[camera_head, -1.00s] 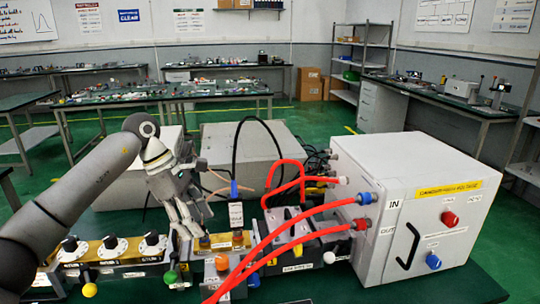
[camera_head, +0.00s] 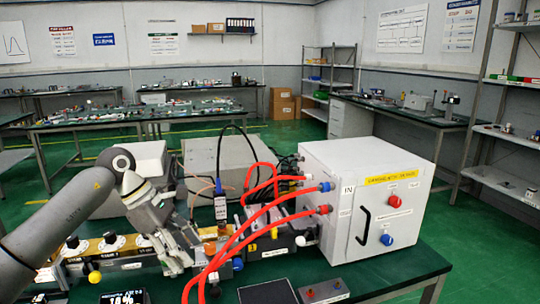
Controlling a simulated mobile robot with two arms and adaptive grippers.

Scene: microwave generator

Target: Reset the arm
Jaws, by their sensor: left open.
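My left arm comes in from the left, and its gripper (camera_head: 182,250) hangs fingers-down over the row of instruments at the middle left. The jaws are open, and I see nothing held between them. The gripper covers part of the instrument row behind it; whether the fingers touch it I cannot tell. The white generator box (camera_head: 358,200) with a black handle stands at the right, with red and blue knobs on its front. My right gripper is not in view.
A yellow-topped panel with black knobs (camera_head: 110,246) lies left of the gripper. A small display (camera_head: 124,298) and a box with red buttons (camera_head: 323,291) sit at the front. Green bench top (camera_head: 405,262) is bare at the right front. A grey box (camera_head: 215,160) stands behind.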

